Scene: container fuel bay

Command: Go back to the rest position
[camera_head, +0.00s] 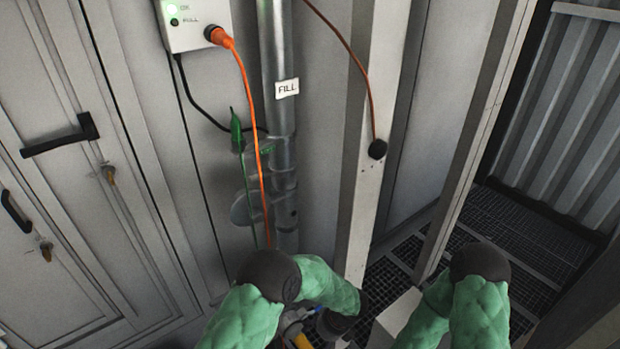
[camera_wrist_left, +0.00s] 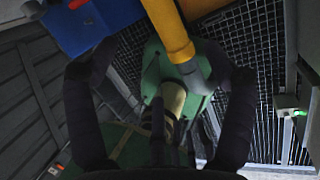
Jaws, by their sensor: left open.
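My left arm, in a green padded sleeve, comes in at the bottom middle of the head view. Its gripper cannot be made out clearly there. In the left wrist view my left gripper (camera_wrist_left: 162,68) is open, its two dark fingers wide apart. A yellow tube-like part (camera_wrist_left: 168,30) and green padded parts lie beyond and between the fingers; neither finger visibly closes on them. My right arm shows at the bottom right of the head view, but its gripper is out of view.
A fill box (camera_head: 195,22) with a lit green OK lamp has an orange cable (camera_head: 246,90) plugged in. Beside it stands a metal pipe labelled FILL (camera_head: 287,88). Doors with handles (camera_head: 62,136) are at left. A grated floor (camera_head: 520,232) and posts are at right. A blue object (camera_wrist_left: 95,22) is near the left finger.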

